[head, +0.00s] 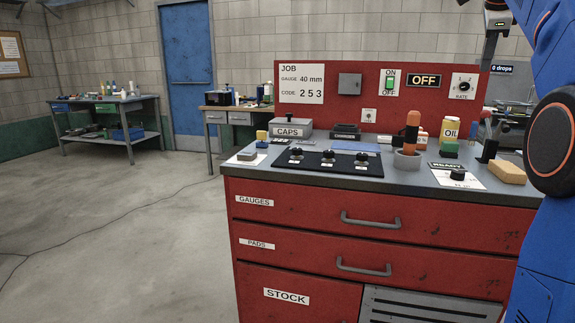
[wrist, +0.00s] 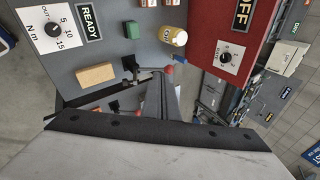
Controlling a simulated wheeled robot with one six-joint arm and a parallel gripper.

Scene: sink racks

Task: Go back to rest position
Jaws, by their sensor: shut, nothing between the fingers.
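My gripper (wrist: 160,74) shows in the wrist view with its fingers meeting, shut and empty. It is above the grey bench top, near a tan block (wrist: 95,75) and a green block (wrist: 132,30). The fingers partly cover what lies below them.
On the worktop are a caps box (head: 291,128), a black mat (head: 325,162), an orange-handled tool (head: 411,132) in a round holder, an oil container (head: 450,129) and a tan block (head: 507,172). A red back panel (head: 330,75) rises behind. Open floor (head: 120,230) lies left.

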